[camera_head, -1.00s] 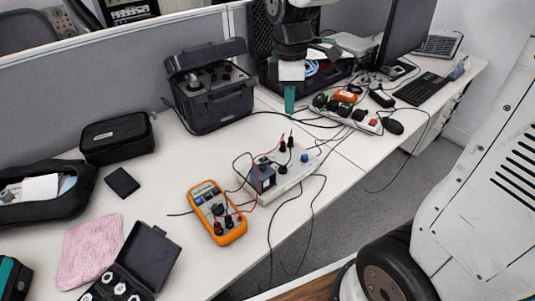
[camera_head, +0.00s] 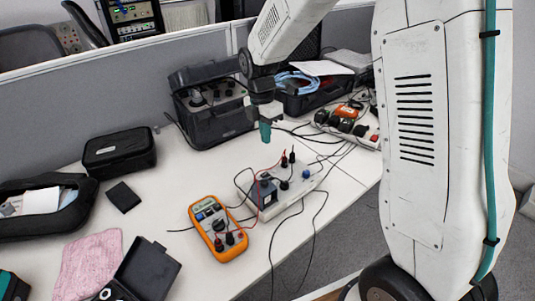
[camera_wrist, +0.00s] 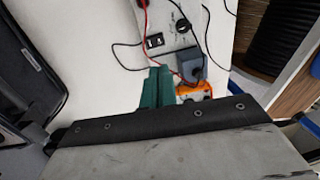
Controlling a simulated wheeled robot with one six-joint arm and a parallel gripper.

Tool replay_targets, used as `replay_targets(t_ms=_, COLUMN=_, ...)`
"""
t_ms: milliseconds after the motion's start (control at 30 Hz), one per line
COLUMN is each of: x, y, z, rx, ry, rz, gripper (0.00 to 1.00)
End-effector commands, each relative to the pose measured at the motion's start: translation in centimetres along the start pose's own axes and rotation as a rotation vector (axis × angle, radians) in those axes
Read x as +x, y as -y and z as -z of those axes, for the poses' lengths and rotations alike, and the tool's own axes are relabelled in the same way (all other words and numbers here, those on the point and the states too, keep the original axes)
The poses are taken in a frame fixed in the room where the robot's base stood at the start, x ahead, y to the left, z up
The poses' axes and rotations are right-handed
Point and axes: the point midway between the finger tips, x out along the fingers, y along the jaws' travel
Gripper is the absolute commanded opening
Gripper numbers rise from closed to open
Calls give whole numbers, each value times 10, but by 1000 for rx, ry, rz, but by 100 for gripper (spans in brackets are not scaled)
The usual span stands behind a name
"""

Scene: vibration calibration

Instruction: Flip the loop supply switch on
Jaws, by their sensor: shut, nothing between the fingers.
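The loop supply (camera_head: 305,185) is a low pale box on the table with black knobs, a blue knob and red and black leads. It also shows at the top of the wrist view (camera_wrist: 174,30). A small black switch (camera_wrist: 154,41) sits on its face there; its position is too small to tell. My gripper (camera_head: 265,131) is shut and empty, its green fingers pointing down above the table behind the supply. In the wrist view the fingertips (camera_wrist: 158,72) appear just below the switch, apparently apart from it.
An orange multimeter (camera_head: 218,230) lies in front of the supply, with leads running between. A black open case (camera_head: 213,120) stands behind, near my gripper. A power strip (camera_head: 350,128) lies to the right. Loose cables cross the table. Bare table lies left of the supply.

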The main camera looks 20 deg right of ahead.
Motion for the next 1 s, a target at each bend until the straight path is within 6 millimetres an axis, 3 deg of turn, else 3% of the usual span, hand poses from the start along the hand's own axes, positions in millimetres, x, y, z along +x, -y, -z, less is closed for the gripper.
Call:
replay_targets(t_ms=600, x=116, y=1, z=0, rx=1, ry=-1, rz=4, gripper=0)
replay_targets(t_ms=800, x=131, y=0, z=0, rx=1, ry=0, rz=1, gripper=0)
replay_targets(t_ms=1000, x=132, y=0, z=0, rx=1, ry=0, rz=0, gripper=0)
